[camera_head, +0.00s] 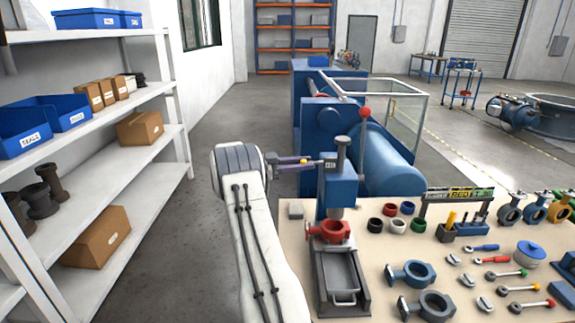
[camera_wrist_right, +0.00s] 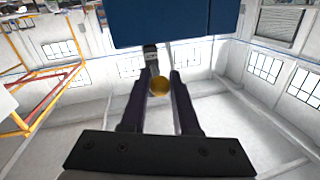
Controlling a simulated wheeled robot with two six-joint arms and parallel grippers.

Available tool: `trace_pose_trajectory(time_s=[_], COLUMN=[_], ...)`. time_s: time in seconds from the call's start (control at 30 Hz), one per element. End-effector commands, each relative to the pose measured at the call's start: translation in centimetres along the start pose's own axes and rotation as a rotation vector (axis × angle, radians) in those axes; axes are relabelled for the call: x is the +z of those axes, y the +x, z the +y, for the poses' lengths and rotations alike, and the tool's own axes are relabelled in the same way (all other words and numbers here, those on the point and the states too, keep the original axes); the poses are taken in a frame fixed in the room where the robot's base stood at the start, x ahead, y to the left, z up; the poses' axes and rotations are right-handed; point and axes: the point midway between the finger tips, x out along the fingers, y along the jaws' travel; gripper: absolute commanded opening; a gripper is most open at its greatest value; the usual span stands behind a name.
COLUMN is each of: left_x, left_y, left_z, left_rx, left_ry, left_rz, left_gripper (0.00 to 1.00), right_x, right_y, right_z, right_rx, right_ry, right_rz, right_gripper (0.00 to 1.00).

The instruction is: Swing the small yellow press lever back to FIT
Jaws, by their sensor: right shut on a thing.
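The blue press (camera_head: 341,190) stands at the left end of the bench, with a red valve body (camera_head: 329,231) in its base. In the right wrist view the small press lever has a yellow ball knob (camera_wrist_right: 159,86) and a grey arm reaching up toward the blue press head (camera_wrist_right: 175,22). My right gripper (camera_head: 303,161) comes to the press head's left side in the head view. In the right wrist view its dark fingers (camera_wrist_right: 160,90) are shut on the lever at the yellow knob. The FIT mark cannot be read. My left gripper is not in view.
The bench (camera_head: 378,259) holds valve rings, seals and several hand tools right of the press. A grey tray (camera_head: 342,274) sits at the press's front. A blue machine (camera_head: 372,140) stands behind. White shelves (camera_head: 150,157) are at left, with open floor between.

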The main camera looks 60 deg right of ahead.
Motion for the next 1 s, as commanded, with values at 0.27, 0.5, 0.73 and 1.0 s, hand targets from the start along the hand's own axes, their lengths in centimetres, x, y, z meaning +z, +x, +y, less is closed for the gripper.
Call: trace_pose_trajectory(time_s=[0.27,0.5,0.73,1.0], left_x=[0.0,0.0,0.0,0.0], left_y=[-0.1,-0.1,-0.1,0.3], left_z=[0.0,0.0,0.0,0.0], left_rx=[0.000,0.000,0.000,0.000], left_ry=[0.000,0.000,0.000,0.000], left_rz=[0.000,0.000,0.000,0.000], left_gripper=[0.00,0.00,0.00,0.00], right_x=[-0.1,-0.2,-0.1,0.1], right_y=[1.1,1.0,0.6,-0.3], right_z=[0.1,0.1,0.0,-0.1], right_rx=[0.028,0.026,0.020,0.015], right_ry=[0.001,0.001,0.001,0.002], right_rz=[0.008,0.008,0.006,0.004], right_gripper=[0.00,0.00,0.59,0.59])
